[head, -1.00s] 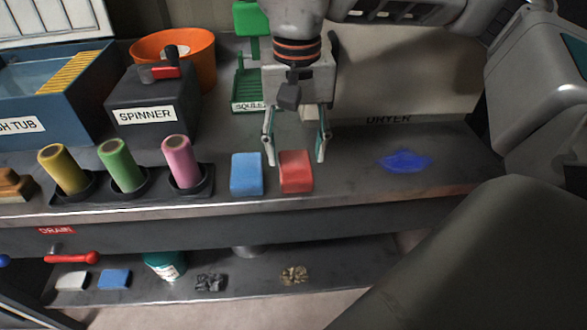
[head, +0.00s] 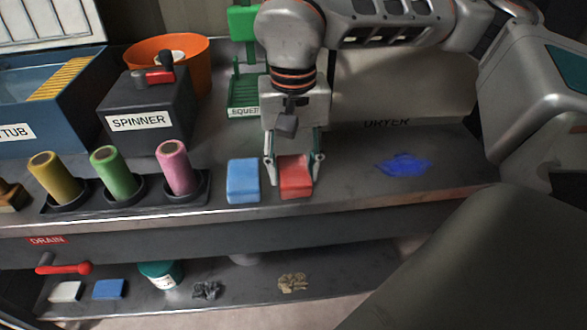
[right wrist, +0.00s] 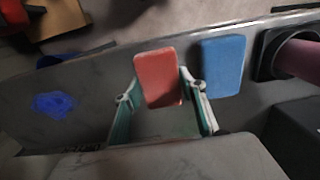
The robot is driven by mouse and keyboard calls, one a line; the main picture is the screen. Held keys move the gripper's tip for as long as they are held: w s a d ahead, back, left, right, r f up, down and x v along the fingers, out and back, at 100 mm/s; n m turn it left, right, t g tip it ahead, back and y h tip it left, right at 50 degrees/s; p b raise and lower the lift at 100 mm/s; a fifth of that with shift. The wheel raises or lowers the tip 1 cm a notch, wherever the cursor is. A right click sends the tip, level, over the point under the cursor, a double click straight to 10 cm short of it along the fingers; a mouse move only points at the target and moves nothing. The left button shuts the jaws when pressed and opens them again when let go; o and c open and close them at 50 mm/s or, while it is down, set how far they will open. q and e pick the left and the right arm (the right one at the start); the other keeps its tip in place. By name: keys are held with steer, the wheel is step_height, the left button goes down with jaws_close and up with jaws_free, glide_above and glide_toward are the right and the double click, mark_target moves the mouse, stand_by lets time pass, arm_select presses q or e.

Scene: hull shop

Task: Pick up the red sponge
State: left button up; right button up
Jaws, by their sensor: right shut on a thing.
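The red sponge (head: 296,177) lies on the metal bench top near its front edge, just right of the blue sponge (head: 243,181). My right gripper (head: 294,180) reaches down from above with one finger on each side of the red sponge and is shut on it. In the right wrist view the red sponge (right wrist: 158,78) sits between the two fingers, with the blue sponge (right wrist: 222,66) beside it. The sponge appears still at bench level. My left gripper is not in view.
Yellow, green and pink rolls (head: 174,166) stand in dark holders to the left. The spinner (head: 150,105), green rack (head: 245,95) and orange bucket (head: 195,58) are behind. A blue smear (head: 404,165) marks the open bench to the right. A lower shelf (head: 235,287) holds small items.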

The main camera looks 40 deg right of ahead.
step_height(320, 180, up, 16)
steer(key=p, duration=0.4)
step_height(320, 180, up, 4)
glide_above(293, 170)
arm_select(q)
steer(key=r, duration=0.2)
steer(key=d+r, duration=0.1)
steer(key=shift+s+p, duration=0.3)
steer(key=shift+p, duration=0.05)
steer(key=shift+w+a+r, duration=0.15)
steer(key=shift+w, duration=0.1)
arm_select(e)
steer(key=shift+f, duration=0.1)
steer(key=shift+c, duration=0.2)
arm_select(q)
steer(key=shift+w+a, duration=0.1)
